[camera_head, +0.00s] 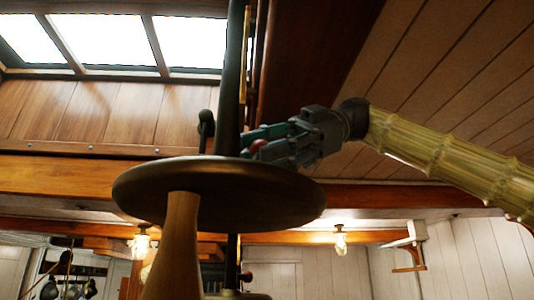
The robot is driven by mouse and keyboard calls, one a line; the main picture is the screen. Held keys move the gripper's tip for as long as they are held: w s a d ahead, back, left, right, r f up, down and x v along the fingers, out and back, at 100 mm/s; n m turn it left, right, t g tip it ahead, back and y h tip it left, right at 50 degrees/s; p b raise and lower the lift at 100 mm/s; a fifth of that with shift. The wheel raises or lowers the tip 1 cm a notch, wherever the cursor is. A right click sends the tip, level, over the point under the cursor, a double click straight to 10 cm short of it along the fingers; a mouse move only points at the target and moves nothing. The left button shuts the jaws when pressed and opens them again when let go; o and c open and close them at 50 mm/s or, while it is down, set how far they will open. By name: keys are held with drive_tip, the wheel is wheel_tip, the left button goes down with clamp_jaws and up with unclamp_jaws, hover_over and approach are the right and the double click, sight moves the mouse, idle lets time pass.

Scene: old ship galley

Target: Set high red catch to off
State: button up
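A small round red knob (258,146), which looks like the red catch, shows just above the far side of a round dark wooden disc. Most of it is hidden by my gripper. My gripper (254,142) comes in from the right on the yellowish arm, its teal-tipped fingers at the red knob. One finger passes above the knob and another lies to its right. I cannot tell whether the fingers are closed on the knob or only around it. The catch's base and setting are hidden behind the disc and fingers.
The round disc (160,190) with a wooden leg (172,245) stands close in front, below my gripper. A dark vertical post (231,80) rises behind it. A dark knobbed lever (206,128) stands left of the post. Lamps (341,240) hang behind.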

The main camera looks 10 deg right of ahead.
drive_tip(key=shift+o, duration=0.9)
drive_tip(key=shift+s+a+f, duration=0.15)
drive_tip(key=shift+f, duration=0.15)
drive_tip(key=shift+s+r, duration=0.2)
drive_tip(key=shift+s, duration=0.15)
drive_tip(key=shift+w+d+r, duration=0.1)
drive_tip(key=shift+w+d, duration=0.1)
drive_tip(key=shift+w, duration=0.1)
drive_tip(key=shift+d+r, duration=0.2)
drive_tip(key=shift+d, duration=0.15)
drive_tip(key=v, duration=1)
drive_tip(key=shift+s+d+r, duration=0.2)
drive_tip(key=shift+d+r, duration=0.05)
drive_tip(key=shift+r, duration=0.05)
drive_tip(key=shift+c, duration=0.3)
